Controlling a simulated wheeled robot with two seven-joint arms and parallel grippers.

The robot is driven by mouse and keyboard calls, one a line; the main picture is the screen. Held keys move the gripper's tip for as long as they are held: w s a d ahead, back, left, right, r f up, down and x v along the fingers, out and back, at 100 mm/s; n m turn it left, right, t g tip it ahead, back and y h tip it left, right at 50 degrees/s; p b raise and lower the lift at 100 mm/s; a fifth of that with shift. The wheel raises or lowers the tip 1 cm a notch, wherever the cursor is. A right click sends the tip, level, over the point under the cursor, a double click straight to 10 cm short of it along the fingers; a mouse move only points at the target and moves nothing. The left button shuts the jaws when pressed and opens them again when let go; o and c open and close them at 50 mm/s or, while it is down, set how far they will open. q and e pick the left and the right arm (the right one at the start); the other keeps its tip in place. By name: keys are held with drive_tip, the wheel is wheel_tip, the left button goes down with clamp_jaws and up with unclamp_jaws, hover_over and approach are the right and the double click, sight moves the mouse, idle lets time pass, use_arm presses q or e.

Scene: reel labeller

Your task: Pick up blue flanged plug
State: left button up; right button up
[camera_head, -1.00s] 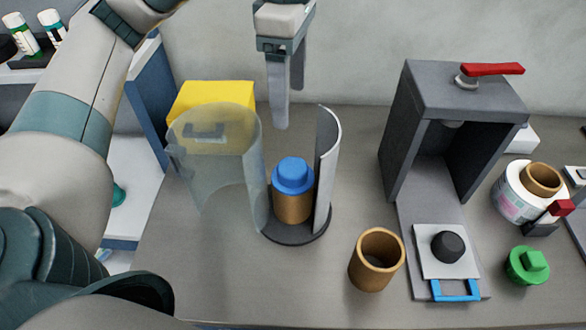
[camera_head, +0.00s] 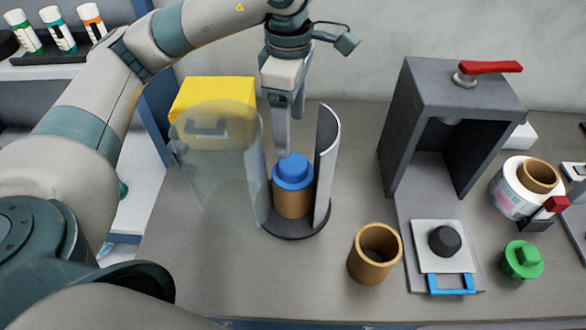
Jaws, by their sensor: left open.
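The blue flanged plug (camera_head: 293,172) sits on top of a brown cardboard tube (camera_head: 292,204). The tube stands upright on a dark round base (camera_head: 300,226), between a clear curved guard (camera_head: 215,165) on the left and a grey curved wall (camera_head: 328,165) on the right. My left gripper (camera_head: 284,145) points down just above and behind the plug. It is open and holds nothing. One finger shows clearly; the other is partly hidden behind it. I cannot tell whether a finger touches the plug. My right gripper is not in view.
A yellow box (camera_head: 212,108) stands behind the clear guard. A grey press (camera_head: 455,110) with a red lever stands to the right. An empty cardboard tube (camera_head: 374,254), a green plug (camera_head: 523,260) and a label reel (camera_head: 514,188) are on the table. The front left table is clear.

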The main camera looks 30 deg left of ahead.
sight(292, 163)
use_arm(q)
wheel_tip(292, 163, down, 4)
drive_tip(key=shift+r+p, duration=0.1)
drive_tip(key=shift+p, duration=0.35)
drive_tip(key=shift+f, duration=0.6)
drive_tip(key=shift+f+p, duration=0.9)
drive_tip(key=shift+p, duration=0.05)
wheel_tip(292, 163, down, 2)
drive_tip(key=shift+d+f+p, duration=0.1)
drive_tip(key=shift+p, duration=0.35)
drive_tip(key=shift+f, duration=0.6)
